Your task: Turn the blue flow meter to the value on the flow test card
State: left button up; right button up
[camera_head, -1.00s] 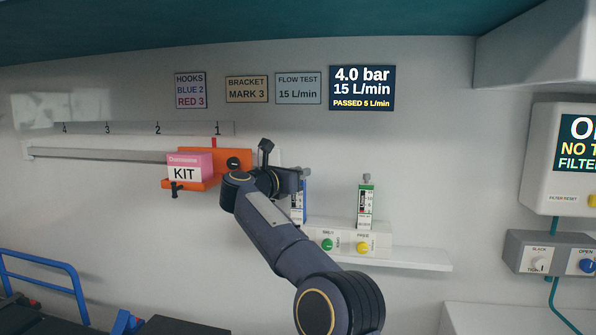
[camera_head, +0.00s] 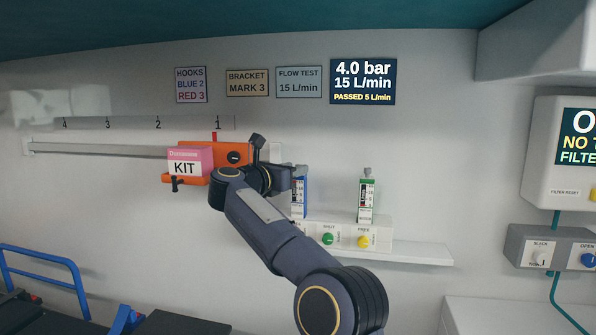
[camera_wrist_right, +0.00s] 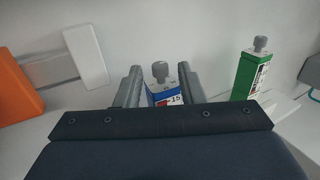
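The flow test card (camera_head: 298,83) on the wall reads 15 L/min. The blue flow meter (camera_head: 300,198) stands on the wall shelf, its top hidden behind my right gripper (camera_head: 299,171). In the right wrist view the blue flow meter (camera_wrist_right: 165,97) shows its grey knob (camera_wrist_right: 160,72) between the two fingers of my right gripper (camera_wrist_right: 160,80). The fingers are apart, with gaps beside the knob. The meter's lower part is hidden. The lit display (camera_head: 362,82) reads 4.0 bar, 15 L/min, PASSED 5 L/min. My left gripper is out of view.
A green flow meter (camera_head: 367,199) stands to the right, above a green knob (camera_head: 328,239) and a yellow knob (camera_head: 363,242). An orange bracket (camera_head: 215,152) with a pink kit box (camera_head: 188,160) hangs on the rail at left. The shelf's right end (camera_head: 425,252) is clear.

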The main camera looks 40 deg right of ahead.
jog(key=v, duration=0.5)
jog(key=shift+b, duration=0.3)
notch_tip(320, 180, up, 9)
jog(key=a+n+t+y+p, duration=0.2)
jog(key=n+t+p, duration=0.1)
jog(key=n+t, duration=0.8)
jog(key=s+a+f+n+t+y+p, duration=0.1)
jog(key=s+a+n+t+y+p, duration=0.2)
jog(key=n+y, duration=0.45)
jog(key=s+a+f+n+t+y+p, duration=0.15)
jog(key=a+n+y, duration=0.35)
jog(key=n, duration=0.6)
jog(key=s+a+f+n+g+y+p, duration=0.1)
jog(key=s+a+f+n+g, duration=0.3)
jog(key=s+f, duration=0.5)
jog(key=s+a+f+n+g+y+p, duration=0.1)
jog(key=s+a+f+n+g+y, duration=0.2)
jog(key=s+f+n, duration=0.6)
jog(key=s+a+f+n+g+y+p, duration=0.2)
jog(key=s+a+f+n+g, duration=0.4)
jog(key=s+f, duration=0.5)
jog(key=shift+s+f+n+g+y, duration=0.25)
jog(key=shift+s+n+g+y, duration=0.15)
jog(key=shift+s+g, duration=0.4)
